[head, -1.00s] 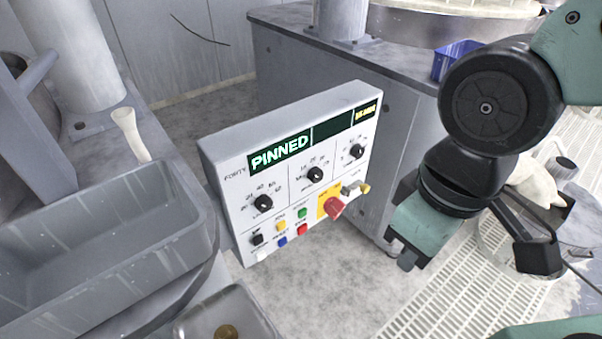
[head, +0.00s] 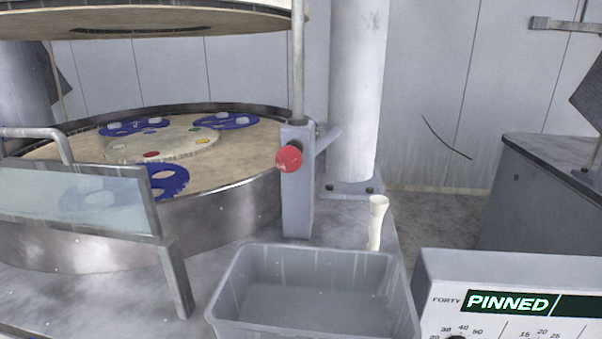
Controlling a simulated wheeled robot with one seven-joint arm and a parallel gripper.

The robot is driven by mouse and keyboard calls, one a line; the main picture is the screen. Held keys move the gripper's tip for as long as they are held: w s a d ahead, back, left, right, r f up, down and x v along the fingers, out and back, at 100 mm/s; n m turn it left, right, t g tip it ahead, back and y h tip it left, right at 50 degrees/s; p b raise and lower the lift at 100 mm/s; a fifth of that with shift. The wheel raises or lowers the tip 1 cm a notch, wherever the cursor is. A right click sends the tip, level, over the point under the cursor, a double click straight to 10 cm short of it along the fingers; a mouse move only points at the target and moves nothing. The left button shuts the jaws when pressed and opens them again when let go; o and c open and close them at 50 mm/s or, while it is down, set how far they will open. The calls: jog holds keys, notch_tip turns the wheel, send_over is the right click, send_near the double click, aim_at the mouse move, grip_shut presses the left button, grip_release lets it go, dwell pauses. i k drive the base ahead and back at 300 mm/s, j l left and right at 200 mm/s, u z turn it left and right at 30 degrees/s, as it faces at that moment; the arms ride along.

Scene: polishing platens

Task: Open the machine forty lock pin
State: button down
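The lock pin shows as a red round knob (head: 289,159) on the side of a grey upright post (head: 298,205) beside the polishing platen (head: 230,205). A grey bar sticks out of the post on the side away from the knob. The control panel (head: 450,275) at the lower right is labelled FORTY and its display (head: 507,303) reads PINNED. My gripper is outside the head view, so its state is hidden.
A grey bin (head: 315,325) stands in front of the post. A pale bottle-like object (head: 377,222) stands right of it. A clear guard (head: 75,205) with a metal frame (head: 172,270) fronts the platen. Blue carriers (head: 167,180) lie on the platen, and an upper plate (head: 150,22) hangs above.

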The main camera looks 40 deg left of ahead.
aim_at(288, 159)
jog(key=u, duration=1.6)
